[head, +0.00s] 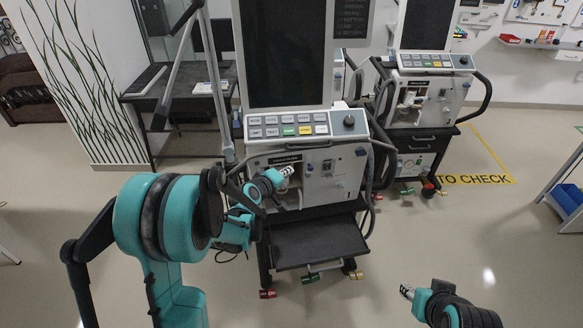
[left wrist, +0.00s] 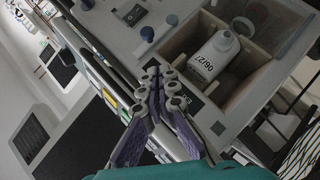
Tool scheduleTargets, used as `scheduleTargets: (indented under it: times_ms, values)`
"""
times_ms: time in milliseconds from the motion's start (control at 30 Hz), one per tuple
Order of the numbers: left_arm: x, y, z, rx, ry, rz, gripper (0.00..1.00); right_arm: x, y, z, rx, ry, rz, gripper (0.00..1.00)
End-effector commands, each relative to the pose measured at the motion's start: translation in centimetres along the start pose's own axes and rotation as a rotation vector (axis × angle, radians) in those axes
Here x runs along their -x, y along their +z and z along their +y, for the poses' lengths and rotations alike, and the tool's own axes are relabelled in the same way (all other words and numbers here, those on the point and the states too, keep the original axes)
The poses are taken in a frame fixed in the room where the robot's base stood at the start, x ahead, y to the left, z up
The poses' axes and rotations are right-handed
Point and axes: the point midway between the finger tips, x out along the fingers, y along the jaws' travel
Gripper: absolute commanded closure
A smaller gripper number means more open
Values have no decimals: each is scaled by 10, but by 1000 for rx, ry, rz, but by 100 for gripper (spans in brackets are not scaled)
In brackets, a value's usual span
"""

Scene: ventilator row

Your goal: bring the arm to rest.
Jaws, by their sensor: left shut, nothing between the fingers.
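My left gripper (head: 287,171) is in front of the near ventilator (head: 332,180), by the open bay in its front. In the left wrist view my left gripper (left wrist: 160,78) is shut and empty, its fingertips together beside the bay. A white bottle (left wrist: 215,57) marked 06/27 stands in that bay, apart from the fingers. My right gripper (head: 406,292) shows at the lower right of the head view, over bare floor and away from the ventilators. It is too small there to tell whether it is open or shut.
The near ventilator has a button panel (head: 292,125), a dark screen (head: 283,55) and a pulled-out drawer or shelf (head: 318,240). A second ventilator (head: 424,95) stands behind right. A desk (head: 178,100) is at the back left.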

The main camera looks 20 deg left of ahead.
Motion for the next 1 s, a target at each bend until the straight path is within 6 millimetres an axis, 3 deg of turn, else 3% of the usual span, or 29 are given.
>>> scheduleTargets:
  times_ms: [33,200,500,667,833,1000]
  values:
    - [13,-2,1,2,-1,2,100,5,-4,0,0,0,0,60]
    - [39,-2,0,2,-1,3,100,11,-8,0,0,0,0,60]
    - [52,0,-1,-2,-1,0,100,13,-9,0,0,0,0,60]
    - [66,10,10,-64,-26,-28,100,13,-9,0,0,0,0,60]
    - [111,40,31,-250,-103,-110,100,13,-9,0,0,0,0,60]
    - [170,73,36,-469,-198,-202,100,13,-9,0,0,0,0,60]
